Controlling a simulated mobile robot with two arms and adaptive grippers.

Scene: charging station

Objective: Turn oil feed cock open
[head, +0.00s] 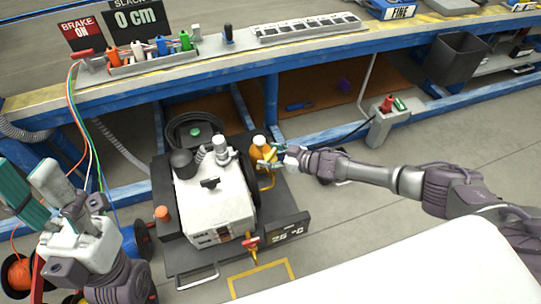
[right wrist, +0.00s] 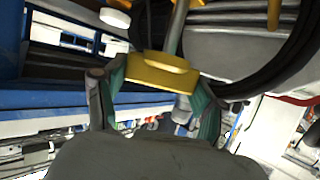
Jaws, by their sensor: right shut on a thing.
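My right gripper (head: 277,158) reaches in from the right to the orange oil cup (head: 262,152) with a white cap, at the machine's right side. In the right wrist view, its two teal-padded fingers are shut on a yellow handle (right wrist: 160,72) at the end of a grey stem, which I take for the oil feed cock. In the head view the fingers partly hide this handle. The machine (head: 213,200) is a white-topped unit on a dark base. My left gripper (head: 30,188) is at the far left, open and empty, away from the machine.
A red valve (head: 250,242) sits at the machine's front, beside a temperature display (head: 288,232). A blue-edged workbench (head: 330,72) runs behind. Cables hang at left.

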